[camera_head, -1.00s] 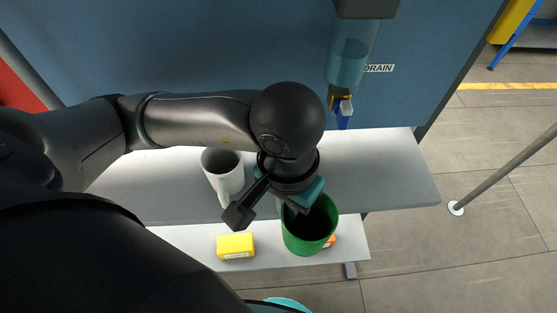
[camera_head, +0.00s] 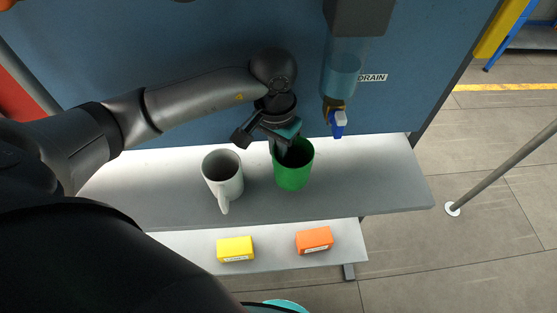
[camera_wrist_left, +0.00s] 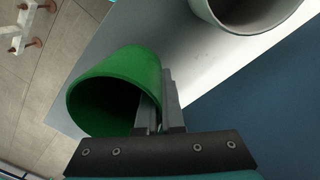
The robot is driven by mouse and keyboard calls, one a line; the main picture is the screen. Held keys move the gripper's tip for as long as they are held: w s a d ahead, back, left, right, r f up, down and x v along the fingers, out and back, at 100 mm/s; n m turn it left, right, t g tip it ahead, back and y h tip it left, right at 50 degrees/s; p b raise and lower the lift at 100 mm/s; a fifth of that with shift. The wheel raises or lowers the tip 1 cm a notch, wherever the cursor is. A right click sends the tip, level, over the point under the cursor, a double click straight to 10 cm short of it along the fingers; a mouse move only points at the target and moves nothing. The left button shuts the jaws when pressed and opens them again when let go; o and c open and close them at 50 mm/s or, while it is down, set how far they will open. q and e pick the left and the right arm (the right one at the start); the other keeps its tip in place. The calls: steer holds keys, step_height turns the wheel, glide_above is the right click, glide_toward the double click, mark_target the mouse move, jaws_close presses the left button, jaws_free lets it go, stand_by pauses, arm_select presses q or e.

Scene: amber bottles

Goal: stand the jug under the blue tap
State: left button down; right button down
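The green jug (camera_head: 294,176) is upright over the white upper shelf (camera_head: 375,185), left of and a little nearer than the blue tap (camera_head: 337,124). I cannot tell whether its base touches the shelf. My left gripper (camera_head: 284,148) is shut on the jug's wall at the rim. In the left wrist view, the fingers (camera_wrist_left: 160,112) pinch the wall of the green jug (camera_wrist_left: 118,88). The tap hangs under a clear blue-tinted tank (camera_head: 343,75) on the blue panel. The space beneath the tap is bare. My right gripper is not seen.
A white mug (camera_head: 222,177) stands on the upper shelf, left of the jug; it also shows in the left wrist view (camera_wrist_left: 257,12). A yellow box (camera_head: 235,249) and an orange box (camera_head: 314,240) sit on the lower shelf (camera_head: 277,262). The upper shelf's right part is clear.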

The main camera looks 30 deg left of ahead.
arm_select(q)
step_height(320, 180, down, 3)
steer(key=shift+r, duration=0.15)
steer(key=shift+w+a+f+p, duration=0.1)
steer(key=shift+w+f+p, duration=0.05)
steer(key=shift+f+p, duration=0.15)
steer(key=shift+f, duration=0.15)
steer(key=c, duration=1)
jaws_free()
steer(key=shift+c, duration=0.2)
